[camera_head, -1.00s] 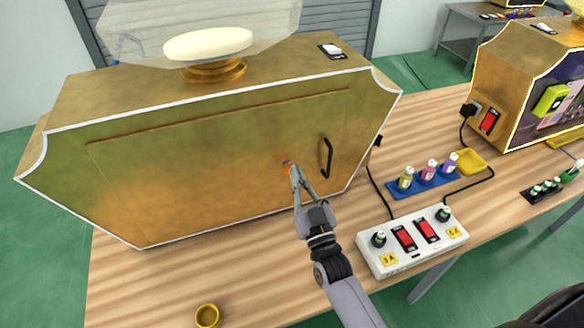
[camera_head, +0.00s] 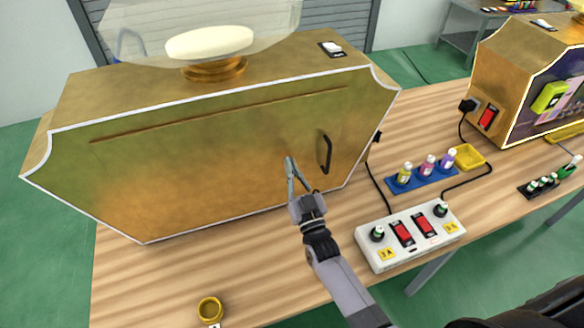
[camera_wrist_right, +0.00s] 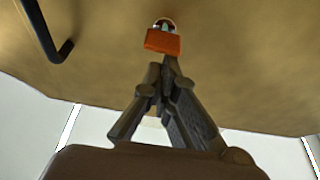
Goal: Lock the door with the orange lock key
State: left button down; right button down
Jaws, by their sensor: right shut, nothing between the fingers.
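The large gold machine (camera_head: 200,170) has a closed door panel with a black curved handle (camera_head: 326,154). The handle's end also shows in the right wrist view (camera_wrist_right: 50,40). The orange lock key (camera_wrist_right: 163,41) sits on the door face around a small silver lock in the right wrist view. It is hidden behind the fingers in the head view. My right gripper (camera_head: 289,162) is shut with nothing between its fingers. In the right wrist view its fingertips (camera_wrist_right: 168,66) are just below the key in the picture; I cannot tell if they touch it. My left gripper is not in view.
A white power strip (camera_head: 410,236) with red switches lies right of my right arm. Behind it are a blue tray (camera_head: 424,178) of small bottles and a yellow dish (camera_head: 470,156). A gold ring-shaped cup (camera_head: 210,310) stands at the table's front edge. Cables run along the table.

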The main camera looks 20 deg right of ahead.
jog(key=shift+a+f+n+y, duration=0.15)
jog(key=shift+n+y, duration=0.3)
jog(key=shift+n, duration=0.6)
jog(key=shift+a+r+n+y, duration=0.1)
jog(key=shift+n+y, duration=0.35)
jog(key=shift+n, duration=0.6)
jog(key=shift+a+f+n+y, duration=0.15)
jog(key=shift+n+y, duration=0.25)
jog(key=shift+n, duration=0.2)
jog(key=n+g+y, duration=0.1)
jog(key=n, duration=0.3)
jog(key=f+n+g+y, duration=0.1)
jog(key=n, duration=0.3)
jog(key=a+n+g+y+p, duration=0.1)
jog(key=n, duration=0.2)
jog(key=shift+f+n+g, duration=0.15)
jog(key=shift+n+g, duration=0.15)
jog(key=shift+n, duration=0.1)
jog(key=n, duration=0.1)
jog(key=n+g, duration=0.1)
jog(key=n, duration=0.1)
jog(key=shift+f, duration=0.4)
jog(key=shift+f+n, duration=0.1)
jog(key=shift+n, duration=0.2)
